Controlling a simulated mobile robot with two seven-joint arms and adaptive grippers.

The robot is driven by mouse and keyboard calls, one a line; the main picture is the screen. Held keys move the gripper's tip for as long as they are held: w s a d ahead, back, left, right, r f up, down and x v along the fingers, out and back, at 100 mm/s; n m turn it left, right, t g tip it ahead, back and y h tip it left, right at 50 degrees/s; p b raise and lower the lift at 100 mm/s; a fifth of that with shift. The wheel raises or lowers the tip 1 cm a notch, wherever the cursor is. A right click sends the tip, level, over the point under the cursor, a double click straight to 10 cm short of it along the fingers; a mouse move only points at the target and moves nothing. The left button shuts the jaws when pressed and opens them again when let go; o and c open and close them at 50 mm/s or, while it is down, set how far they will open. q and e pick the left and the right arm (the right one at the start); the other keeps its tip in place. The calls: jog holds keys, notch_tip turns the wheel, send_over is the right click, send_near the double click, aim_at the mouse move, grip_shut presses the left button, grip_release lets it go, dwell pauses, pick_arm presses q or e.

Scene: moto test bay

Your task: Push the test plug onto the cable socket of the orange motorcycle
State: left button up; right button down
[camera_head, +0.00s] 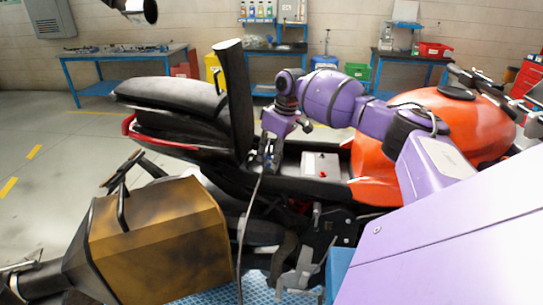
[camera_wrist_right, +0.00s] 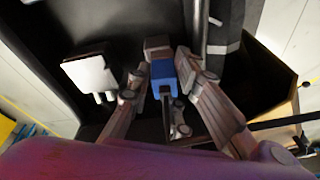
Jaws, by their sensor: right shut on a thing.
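The orange motorcycle (camera_head: 435,125) stands across the head view with its seat flap (camera_head: 233,95) raised. My right gripper (camera_head: 270,158) is just right of that flap, above the open bay under the seat. In the right wrist view my right gripper (camera_wrist_right: 163,70) is shut on the test plug (camera_wrist_right: 163,76), a blue body with a brownish end and a dark cable. The cable (camera_head: 245,230) hangs down in the head view. A white block (camera_wrist_right: 91,74) with two short prongs is left of the fingers, apart from the plug. I cannot clearly make out the cable socket. My left gripper is not in view.
A brown-gold side case (camera_head: 160,240) is at the lower left of the motorcycle. A white box (camera_head: 318,165) with a red spot sits in the open bay. Blue workbenches (camera_head: 125,57) stand along the back wall. Floor at left is clear.

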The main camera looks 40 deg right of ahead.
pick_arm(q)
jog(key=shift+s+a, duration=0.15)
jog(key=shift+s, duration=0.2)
pick_arm(e)
jog(key=shift+w+d, duration=0.1)
jog(key=shift+w, duration=0.1)
jog(key=shift+w, duration=0.1)
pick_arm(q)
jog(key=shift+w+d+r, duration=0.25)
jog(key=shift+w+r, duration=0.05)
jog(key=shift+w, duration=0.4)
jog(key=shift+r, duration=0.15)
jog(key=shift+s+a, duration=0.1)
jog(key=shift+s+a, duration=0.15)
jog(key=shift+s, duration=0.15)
